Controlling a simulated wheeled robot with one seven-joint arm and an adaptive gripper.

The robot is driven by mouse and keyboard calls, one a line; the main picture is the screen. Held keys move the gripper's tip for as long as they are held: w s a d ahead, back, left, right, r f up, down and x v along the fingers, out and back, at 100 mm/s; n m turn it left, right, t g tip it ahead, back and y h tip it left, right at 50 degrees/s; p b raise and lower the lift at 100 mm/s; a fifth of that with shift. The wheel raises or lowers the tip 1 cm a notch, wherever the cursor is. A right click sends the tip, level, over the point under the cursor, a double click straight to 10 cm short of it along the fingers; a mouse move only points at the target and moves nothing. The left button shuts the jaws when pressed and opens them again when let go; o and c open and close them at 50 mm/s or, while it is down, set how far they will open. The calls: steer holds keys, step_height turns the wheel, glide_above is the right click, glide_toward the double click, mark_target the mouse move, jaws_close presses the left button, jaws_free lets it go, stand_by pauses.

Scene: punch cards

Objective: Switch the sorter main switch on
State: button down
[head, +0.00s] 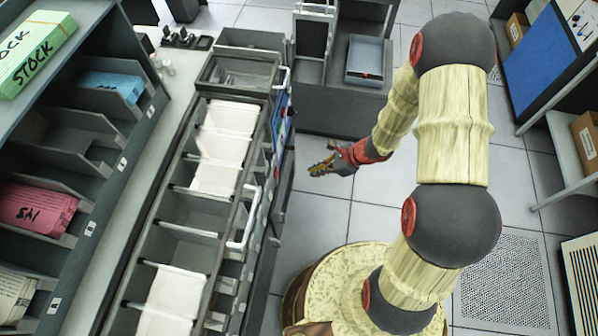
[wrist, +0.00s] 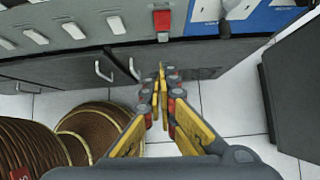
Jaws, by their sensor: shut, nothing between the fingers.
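The sorter (head: 232,215) is the long grey machine with a row of pockets, left of my arm in the head view. In the wrist view its front panel shows a red switch-like part (wrist: 163,21), which may be the main switch; whether it is on or off I cannot tell. A small red spot (head: 277,171) on the sorter's side shows in the head view. My gripper (head: 321,168) is shut and empty, right of the sorter's side and apart from it. In the wrist view its fingertips (wrist: 162,74) point toward the panel, below the red part.
Several white tabs (wrist: 74,31) line the panel left of the red part; a blue panel (wrist: 262,16) is to its right. Handles (wrist: 103,71) stick out below. A shelf with card stacks (head: 37,208) stands at far left. Tiled floor (head: 325,215) is clear beside the sorter.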

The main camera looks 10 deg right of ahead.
mark_target(277, 173)
steer(key=s+d+f+m+t+y, duration=0.1)
steer(key=s+d+f+m+y, duration=0.1)
steer(key=f+m, duration=0.4)
steer(key=s+d+f+m+y, duration=0.1)
steer(key=f+m+y, duration=0.25)
steer(key=f, duration=0.45)
steer(key=w+r+m+t+y, duration=0.2)
steer(key=r+m, duration=0.3)
steer(key=m, duration=0.3)
steer(key=shift+w+a+r+y, duration=0.15)
steer(key=shift+w+r+y, duration=0.3)
steer(key=shift+w, duration=0.15)
steer(key=shift+a+f, duration=0.1)
steer(key=b+x, duration=0.3)
steer(key=x, duration=1.1)
